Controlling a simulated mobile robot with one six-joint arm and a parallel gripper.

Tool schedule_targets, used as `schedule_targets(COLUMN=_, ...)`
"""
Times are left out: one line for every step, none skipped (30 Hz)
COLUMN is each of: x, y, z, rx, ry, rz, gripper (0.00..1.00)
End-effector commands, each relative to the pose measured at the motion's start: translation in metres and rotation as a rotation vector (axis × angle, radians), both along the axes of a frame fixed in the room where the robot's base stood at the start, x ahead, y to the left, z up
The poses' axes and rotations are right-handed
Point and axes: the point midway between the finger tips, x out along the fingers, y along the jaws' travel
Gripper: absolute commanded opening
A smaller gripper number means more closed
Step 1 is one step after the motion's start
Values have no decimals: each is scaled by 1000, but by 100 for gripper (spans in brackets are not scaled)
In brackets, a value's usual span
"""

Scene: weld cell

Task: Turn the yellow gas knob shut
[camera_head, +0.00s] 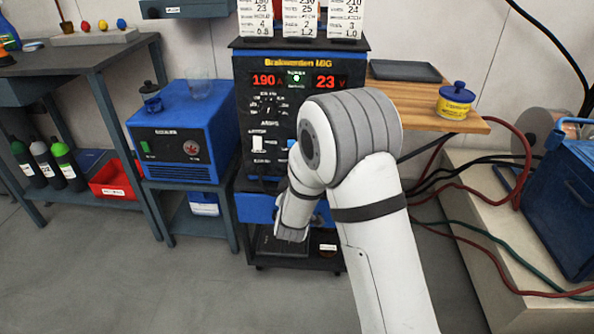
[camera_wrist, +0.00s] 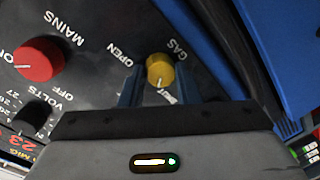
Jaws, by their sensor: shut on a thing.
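The yellow gas knob (camera_wrist: 160,70) sits on the dark panel in the wrist view, between the two fingers of my gripper (camera_wrist: 158,77). The fingers are shut on the knob, one on each side. A pale pointer mark shows at the knob's lower edge in the picture, towards the partly hidden label SHUT. The label OPEN lies to the left of the knob and GAS to the upper right. In the head view my arm covers the lower right front of the welding machine (camera_head: 303,52), and the knob and my gripper are hidden.
A red mains knob (camera_wrist: 38,60) and a black volts knob (camera_wrist: 35,117) are left of my gripper in the wrist view. A blue cooler box (camera_head: 185,135) stands left of the machine. A wooden shelf (camera_head: 420,100) with a yellow tin (camera_head: 455,102) is at right.

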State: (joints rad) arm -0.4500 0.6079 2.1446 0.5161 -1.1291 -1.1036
Motion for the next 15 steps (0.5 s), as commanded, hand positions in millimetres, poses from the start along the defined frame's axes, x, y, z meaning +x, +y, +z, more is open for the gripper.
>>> schedule_targets(x=0, y=1, z=1, rx=-31, ry=4, rz=2, gripper=7)
schedule_targets(x=0, y=1, z=1, rx=-50, ry=4, rz=2, gripper=7)
schedule_targets(x=0, y=1, z=1, rx=-73, ry=5, rz=2, gripper=7)
schedule_targets(x=0, y=1, z=1, rx=-89, ry=5, rz=3, gripper=7)
schedule_targets(x=0, y=1, z=1, rx=-103, ry=6, rz=2, gripper=7)
schedule_targets(x=0, y=1, z=0, rx=-121, ry=6, rz=3, gripper=7)
schedule_targets(x=0, y=1, z=0, rx=-133, ry=7, rz=3, gripper=7)
schedule_targets(x=0, y=1, z=0, rx=-145, ry=8, rz=3, gripper=7)
schedule_targets(x=0, y=1, z=0, rx=-157, ry=8, rz=3, gripper=7)
schedule_targets(x=0, y=1, z=0, rx=-166, ry=8, rz=3, gripper=7)
schedule_targets(x=0, y=1, z=0, rx=-173, ry=8, rz=3, gripper=7)
schedule_targets(x=0, y=1, z=0, rx=-181, ry=8, rz=3, gripper=7)
schedule_targets(x=0, y=1, z=0, rx=-187, ry=9, rz=2, gripper=7)
schedule_targets(x=0, y=1, z=0, rx=-192, ry=9, rz=3, gripper=7)
schedule_targets(x=0, y=1, z=0, rx=-197, ry=8, rz=3, gripper=7)
